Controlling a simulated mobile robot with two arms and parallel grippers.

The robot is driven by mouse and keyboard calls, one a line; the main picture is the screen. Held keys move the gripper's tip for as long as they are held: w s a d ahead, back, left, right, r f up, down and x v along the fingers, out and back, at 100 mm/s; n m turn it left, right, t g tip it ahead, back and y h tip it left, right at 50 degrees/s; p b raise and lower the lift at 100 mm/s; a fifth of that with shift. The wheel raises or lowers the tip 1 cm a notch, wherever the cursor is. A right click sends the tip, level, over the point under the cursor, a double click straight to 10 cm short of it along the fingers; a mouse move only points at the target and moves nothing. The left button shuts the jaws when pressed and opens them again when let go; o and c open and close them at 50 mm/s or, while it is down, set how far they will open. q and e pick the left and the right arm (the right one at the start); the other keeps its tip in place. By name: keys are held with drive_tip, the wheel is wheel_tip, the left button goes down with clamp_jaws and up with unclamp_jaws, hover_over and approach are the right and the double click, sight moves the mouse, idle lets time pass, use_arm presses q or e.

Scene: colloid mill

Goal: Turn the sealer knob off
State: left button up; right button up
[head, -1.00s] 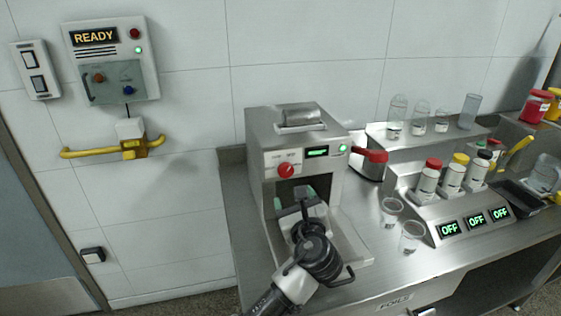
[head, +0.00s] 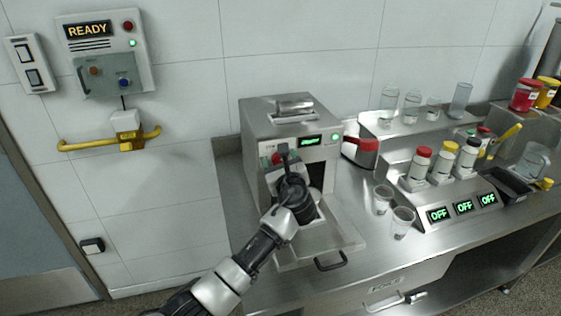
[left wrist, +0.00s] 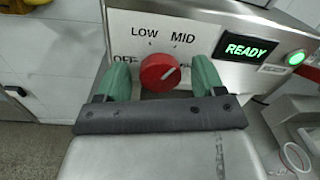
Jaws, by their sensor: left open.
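The sealer (head: 262,122) is a steel box machine on the counter. In the head view the knob (head: 277,159) is partly hidden by my left gripper (head: 284,158). In the left wrist view my left gripper's green fingers stand open on either side of the knob, with a gap visible. The sealer's green display (left wrist: 248,48) reads READY. My right gripper is not in view.
A red handle (head: 366,146) is at the sealer's right side. Clear cups (head: 402,222) stand right of it, near a rack of capped bottles (head: 419,164) with OFF displays. A wall panel (head: 105,50) reading READY and a yellow rail (head: 90,145) are at left.

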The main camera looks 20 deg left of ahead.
use_arm(q)
drive_tip(key=shift+c, duration=0.9)
drive_tip(key=c, duration=0.7)
drive_tip(key=shift+c, duration=0.2)
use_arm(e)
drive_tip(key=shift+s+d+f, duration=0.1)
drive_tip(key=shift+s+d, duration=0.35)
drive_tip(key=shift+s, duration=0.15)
